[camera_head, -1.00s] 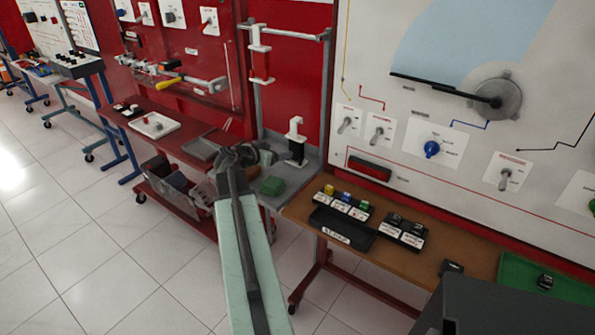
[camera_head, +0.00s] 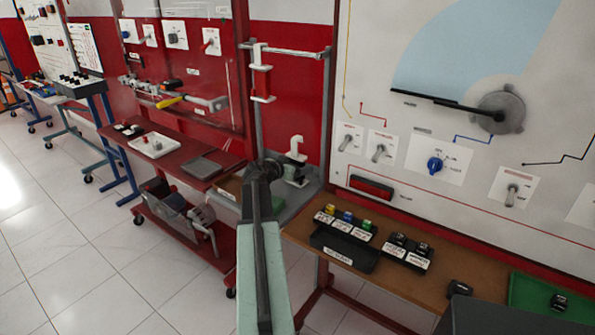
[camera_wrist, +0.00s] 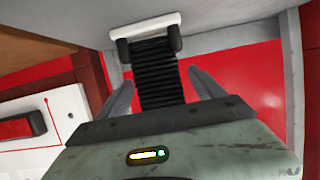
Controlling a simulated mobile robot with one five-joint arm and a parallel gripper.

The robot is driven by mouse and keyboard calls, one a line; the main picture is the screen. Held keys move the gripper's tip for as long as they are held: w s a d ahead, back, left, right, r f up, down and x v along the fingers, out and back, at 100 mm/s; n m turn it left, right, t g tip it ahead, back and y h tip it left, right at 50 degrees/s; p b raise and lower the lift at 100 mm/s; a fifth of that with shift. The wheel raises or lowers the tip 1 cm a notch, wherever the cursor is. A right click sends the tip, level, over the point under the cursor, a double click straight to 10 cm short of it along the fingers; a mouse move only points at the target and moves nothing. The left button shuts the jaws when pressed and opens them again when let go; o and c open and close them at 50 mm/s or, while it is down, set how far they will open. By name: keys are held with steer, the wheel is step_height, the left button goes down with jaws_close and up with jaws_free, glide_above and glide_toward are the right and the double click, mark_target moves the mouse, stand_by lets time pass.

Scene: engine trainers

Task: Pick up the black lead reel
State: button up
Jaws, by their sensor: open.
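Several small black pieces are on the brown bench at right in the head view. Two sit in a black labelled rack (camera_head: 408,255), one black piece (camera_head: 459,288) lies loose on the bench, and another black piece (camera_head: 557,302) is in a green tray. In the wrist view my gripper (camera_wrist: 159,80) is open. A black ribbed column (camera_wrist: 158,65) with a white top shows between its fingers; contact cannot be told.
The brown bench (camera_head: 405,281) also bears yellow, blue and green pieces in a rack (camera_head: 343,226) and an empty black tray (camera_head: 343,248). A large white panel (camera_head: 440,200) rises behind it. A red cart (camera_head: 185,172) stands left. The tiled floor at left is clear.

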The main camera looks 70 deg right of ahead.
steer(key=c, duration=1.6)
steer(key=shift+a, duration=0.1)
steer(key=shift+r, duration=0.15)
